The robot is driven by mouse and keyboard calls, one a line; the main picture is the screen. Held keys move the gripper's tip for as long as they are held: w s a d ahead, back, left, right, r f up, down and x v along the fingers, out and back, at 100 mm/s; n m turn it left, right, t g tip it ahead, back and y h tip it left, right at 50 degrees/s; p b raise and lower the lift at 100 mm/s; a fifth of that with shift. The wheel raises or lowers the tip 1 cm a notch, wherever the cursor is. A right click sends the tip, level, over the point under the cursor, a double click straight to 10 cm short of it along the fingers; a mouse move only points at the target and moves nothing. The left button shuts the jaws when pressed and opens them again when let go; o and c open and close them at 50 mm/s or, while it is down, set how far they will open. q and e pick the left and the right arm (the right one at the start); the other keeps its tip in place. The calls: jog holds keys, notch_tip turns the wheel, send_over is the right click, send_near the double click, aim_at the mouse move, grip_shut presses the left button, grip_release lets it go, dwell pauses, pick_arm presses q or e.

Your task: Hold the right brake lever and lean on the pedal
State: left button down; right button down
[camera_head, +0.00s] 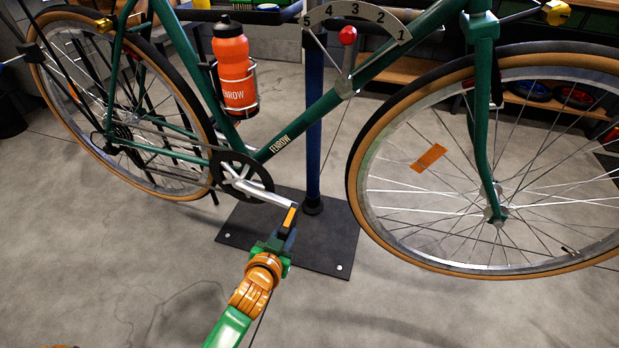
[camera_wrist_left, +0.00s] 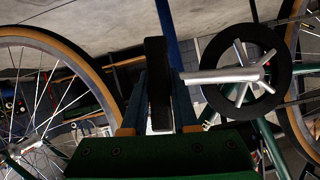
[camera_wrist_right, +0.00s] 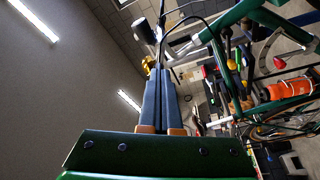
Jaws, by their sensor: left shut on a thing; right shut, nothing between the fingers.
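The pedal (camera_head: 291,217), dark with an orange reflector, is at the end of the silver crank (camera_head: 262,193) on the green bicycle. My left gripper (camera_head: 284,232) is shut on the pedal. In the left wrist view, the dark pedal (camera_wrist_left: 157,75) stands between the two blue fingers, with the crank and chainring (camera_wrist_left: 250,74) to the right. My right gripper (camera_wrist_right: 163,85) shows only in the right wrist view, fingers together and empty. Ahead of it are a dark cylinder (camera_wrist_right: 143,30) and a black cable. I cannot make out the brake lever for certain.
A blue stand post (camera_head: 313,130) rises from a dark base plate (camera_head: 340,235) behind the pedal. The front wheel (camera_head: 365,190) is to the right, the rear wheel to the left. The near floor is clear.

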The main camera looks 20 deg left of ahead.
pick_arm(q)
jog(key=shift+s+f, duration=0.1)
jog(key=shift+f, duration=0.15)
pick_arm(e)
jog(key=a+r, duration=0.2)
jog(key=a, duration=0.1)
jog(key=shift+s+a+r, duration=0.1)
jog(key=shift+a+r, duration=0.1)
jog(key=shift+a, duration=0.1)
dwell(0.6)
pick_arm(q)
jog(key=shift+f, duration=0.1)
jog(key=c, duration=0.9)
grip_release()
jog(key=shift+d, duration=0.1)
jog(key=shift+c, duration=0.2)
jog(key=o, duration=0.5)
jog(key=shift+o, duration=0.2)
pick_arm(e)
jog(key=shift+d, duration=0.1)
pick_arm(q)
jog(key=shift+a, duration=0.2)
pick_arm(e)
jog(key=d+f, duration=0.3)
jog(key=d, duration=0.2)
jog(key=shift+d+f, duration=0.25)
jog(key=shift+f, duration=0.05)
